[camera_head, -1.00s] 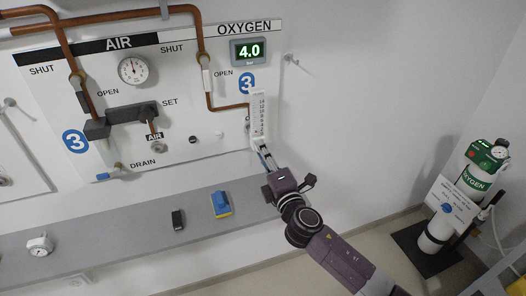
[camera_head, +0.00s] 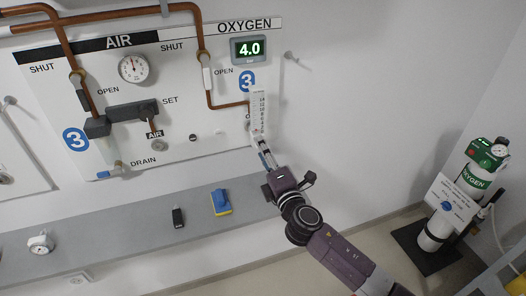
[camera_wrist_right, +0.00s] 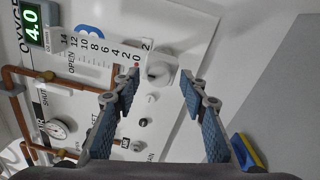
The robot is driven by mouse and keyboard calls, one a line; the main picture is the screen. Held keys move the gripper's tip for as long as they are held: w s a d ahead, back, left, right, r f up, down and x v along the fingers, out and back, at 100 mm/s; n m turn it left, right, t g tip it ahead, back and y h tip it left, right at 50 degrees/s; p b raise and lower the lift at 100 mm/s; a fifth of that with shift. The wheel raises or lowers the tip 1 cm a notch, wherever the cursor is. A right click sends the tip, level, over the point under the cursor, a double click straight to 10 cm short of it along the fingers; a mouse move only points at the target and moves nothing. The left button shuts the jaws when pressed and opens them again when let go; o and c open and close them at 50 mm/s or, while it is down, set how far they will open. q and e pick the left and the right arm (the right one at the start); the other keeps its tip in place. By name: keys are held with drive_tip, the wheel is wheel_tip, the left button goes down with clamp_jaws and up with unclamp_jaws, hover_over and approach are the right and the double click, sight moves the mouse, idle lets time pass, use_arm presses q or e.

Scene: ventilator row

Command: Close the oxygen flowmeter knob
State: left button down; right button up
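The oxygen flowmeter (camera_head: 258,107) is a white upright scale on the wall panel, below the green 4.0 display. In the right wrist view, its numbered scale (camera_wrist_right: 98,47) runs up to a small red mark near 0. A round white knob (camera_wrist_right: 160,68) sits beside the scale's 0 end. My right gripper (camera_head: 263,144) is at the flowmeter's lower end. In the wrist view its two fingers (camera_wrist_right: 160,77) are apart, with the knob between or just beyond their tips; contact cannot be told. In the head view the fingers partly hide the knob. My left gripper is not in view.
A grey shelf (camera_head: 130,232) runs below the panel, with a blue and yellow item (camera_head: 221,202), a small black item (camera_head: 178,218) and a white gauge (camera_head: 40,243). A green-topped oxygen cylinder (camera_head: 470,190) stands at right. The wall right of the panel is mostly clear.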

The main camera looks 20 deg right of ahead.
drive_tip(key=s, duration=1.2)
drive_tip(key=shift+d+f, duration=0.25)
drive_tip(key=shift+d, duration=0.05)
drive_tip(key=s+d+f+m+g+h, duration=0.1)
drive_tip(key=d+f+m+g, duration=0.15)
drive_tip(key=f, duration=0.95)
drive_tip(key=s+d+f+m+g, duration=0.1)
drive_tip(key=f+m+g, duration=0.15)
drive_tip(key=f, duration=0.95)
drive_tip(key=s+d+f+m+g, duration=0.1)
drive_tip(key=s+f+m+g, duration=0.1)
drive_tip(key=s+f, duration=0.45)
drive_tip(key=s+d+f+m+g, duration=0.1)
drive_tip(key=s+f+m+g, duration=0.15)
drive_tip(key=f, duration=0.75)
drive_tip(key=s+f+m+g, duration=0.2)
drive_tip(key=s+f, duration=0.5)
drive_tip(key=s, duration=0.4)
drive_tip(key=s+a+f+m+g, duration=0.1)
drive_tip(key=s+f+m+g, duration=0.2)
drive_tip(key=s, duration=0.9)
drive_tip(key=s+a+f+m+g, duration=0.1)
drive_tip(key=s+f+m+g, duration=0.2)
drive_tip(key=s+f, duration=0.7)
drive_tip(key=shift+s+a+f+m, duration=0.15)
drive_tip(key=shift+s+f+m, duration=0.3)
drive_tip(key=shift+s, duration=0.75)
